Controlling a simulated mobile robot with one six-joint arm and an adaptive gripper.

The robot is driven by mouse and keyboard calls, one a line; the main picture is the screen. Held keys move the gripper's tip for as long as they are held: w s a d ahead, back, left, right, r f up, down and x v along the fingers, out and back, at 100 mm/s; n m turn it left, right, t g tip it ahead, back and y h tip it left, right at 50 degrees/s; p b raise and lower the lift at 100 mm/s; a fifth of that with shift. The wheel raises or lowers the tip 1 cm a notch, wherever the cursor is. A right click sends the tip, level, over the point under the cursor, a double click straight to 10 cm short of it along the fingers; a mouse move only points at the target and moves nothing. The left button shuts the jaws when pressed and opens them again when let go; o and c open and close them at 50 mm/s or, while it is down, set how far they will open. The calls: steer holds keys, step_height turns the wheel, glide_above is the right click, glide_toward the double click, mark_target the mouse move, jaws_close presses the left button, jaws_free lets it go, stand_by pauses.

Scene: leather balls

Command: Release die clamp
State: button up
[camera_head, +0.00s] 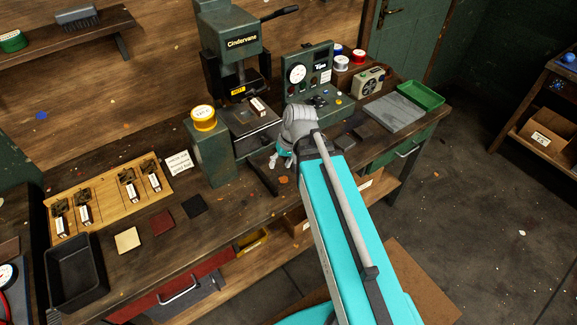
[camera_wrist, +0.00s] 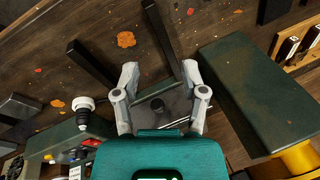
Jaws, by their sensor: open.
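The green press (camera_head: 228,45), marked "Cindervane", stands on the workbench with a dark lever at its top right. A small labelled block (camera_head: 258,106) sits on its bed plate (camera_head: 250,120). My gripper (camera_head: 284,158) is in front of the bed, partly hidden by my wrist. In the wrist view my gripper (camera_wrist: 160,70) is open and empty, its two grey fingers spread apart. Two dark bars (camera_wrist: 92,64) reach out beyond the fingertips. I cannot tell which part is the die clamp.
A green control box (camera_head: 308,75) with a gauge stands right of the press. A wooden board (camera_head: 110,195) holds several dies. An empty black tray (camera_head: 72,275) is front left.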

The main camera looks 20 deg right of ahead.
steer(key=s+h, duration=0.1)
steer(key=s+d+h+p, duration=0.1)
steer(key=s+r+g+h, duration=0.1)
steer(key=shift+s+d, duration=0.15)
steer(key=shift+s, duration=0.25)
stand_by(0.5)
